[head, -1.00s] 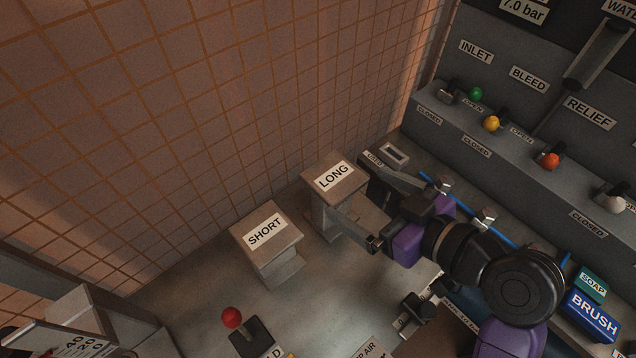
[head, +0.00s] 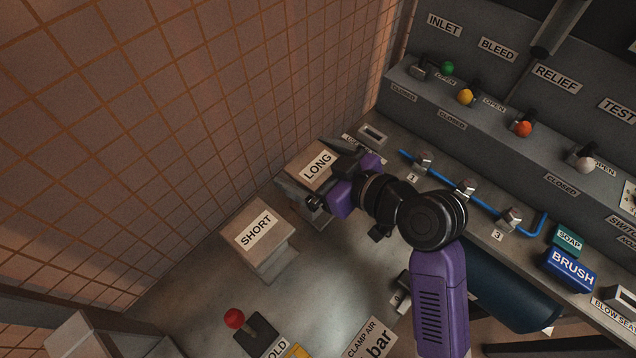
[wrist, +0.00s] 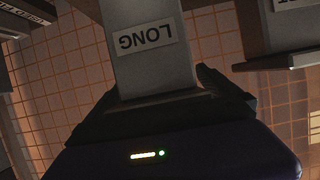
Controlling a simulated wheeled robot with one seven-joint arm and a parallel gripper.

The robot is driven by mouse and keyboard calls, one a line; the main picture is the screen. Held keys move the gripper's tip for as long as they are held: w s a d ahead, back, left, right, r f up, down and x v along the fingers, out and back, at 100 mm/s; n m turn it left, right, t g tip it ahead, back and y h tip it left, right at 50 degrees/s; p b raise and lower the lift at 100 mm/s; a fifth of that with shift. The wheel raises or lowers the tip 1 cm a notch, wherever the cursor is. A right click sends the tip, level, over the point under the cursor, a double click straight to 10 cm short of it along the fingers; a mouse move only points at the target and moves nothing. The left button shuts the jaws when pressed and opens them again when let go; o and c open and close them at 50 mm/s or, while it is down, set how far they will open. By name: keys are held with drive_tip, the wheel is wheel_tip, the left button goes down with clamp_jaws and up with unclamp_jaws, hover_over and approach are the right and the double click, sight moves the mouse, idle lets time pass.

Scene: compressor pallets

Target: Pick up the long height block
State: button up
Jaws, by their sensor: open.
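The long height block (head: 312,167) stands upright by the tiled wall, with a pale top labelled LONG. My gripper (head: 308,187) is at this block, its fingers reaching along the block's near and far sides. In the wrist view the block (wrist: 150,70) stands between the two open fingers of my gripper (wrist: 160,105). I cannot tell whether either finger touches it. The arm hides part of the block's right side in the head view.
The short height block (head: 262,250) stands just to the left and nearer. A red-knobbed lever (head: 234,318) is in front. To the right are a valve panel (head: 480,115), a blue hose (head: 440,176), a soap box (head: 568,240) and a brush box (head: 570,270).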

drive_tip(key=shift+w+a+f, duration=0.15)
drive_tip(key=shift+a, duration=0.05)
drive_tip(key=c, duration=2)
drive_tip(key=shift+r, duration=0.25)
